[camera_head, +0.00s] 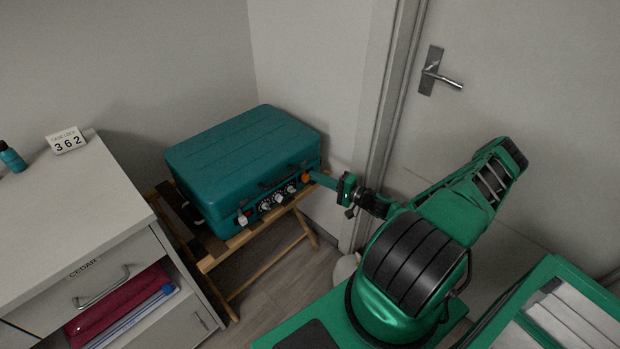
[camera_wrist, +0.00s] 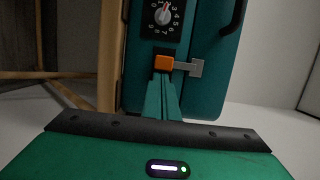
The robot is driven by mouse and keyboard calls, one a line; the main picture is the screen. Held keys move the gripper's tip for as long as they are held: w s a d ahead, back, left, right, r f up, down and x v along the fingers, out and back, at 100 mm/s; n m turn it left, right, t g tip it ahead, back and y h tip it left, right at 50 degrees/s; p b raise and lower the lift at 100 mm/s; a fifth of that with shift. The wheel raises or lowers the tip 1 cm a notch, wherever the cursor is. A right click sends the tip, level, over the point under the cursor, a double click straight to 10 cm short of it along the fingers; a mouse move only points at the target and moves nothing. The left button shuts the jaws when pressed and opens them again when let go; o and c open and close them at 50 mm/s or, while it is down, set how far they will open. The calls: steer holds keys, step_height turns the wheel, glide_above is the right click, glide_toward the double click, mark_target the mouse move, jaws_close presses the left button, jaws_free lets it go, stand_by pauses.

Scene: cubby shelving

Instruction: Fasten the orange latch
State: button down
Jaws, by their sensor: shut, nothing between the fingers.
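The teal case (camera_head: 245,150) is closed and stands on a wooden folding stand. The orange latch (camera_head: 306,178) is at the right end of its front face. In the wrist view the orange latch (camera_wrist: 164,63) is a small block with a grey T-shaped piece (camera_wrist: 190,67) extending to the right. My gripper (camera_head: 313,176) is at the latch from the right. In the wrist view my gripper (camera_wrist: 162,80) has its green fingers together, tips right at the orange block's lower edge. I cannot tell whether they touch it. Nothing is held.
A number dial (camera_wrist: 163,16) sits beside the latch, one of several on the front. A pale latch (camera_head: 243,218) is at the front's left end. The wooden stand (camera_head: 240,240) is beneath. A grey cabinet (camera_head: 60,215) stands left; a door with a handle (camera_head: 440,80) is right.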

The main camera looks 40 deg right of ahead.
mark_target(315, 169)
steer(key=shift+s+a, duration=0.1)
steer(key=shift+a, duration=0.25)
steer(key=d, duration=0.4)
steer(key=shift+w+d, duration=0.25)
steer(key=shift+w, duration=0.05)
steer(key=v, duration=0.9)
steer(key=shift+s, duration=0.35)
steer(key=shift+d, duration=0.1)
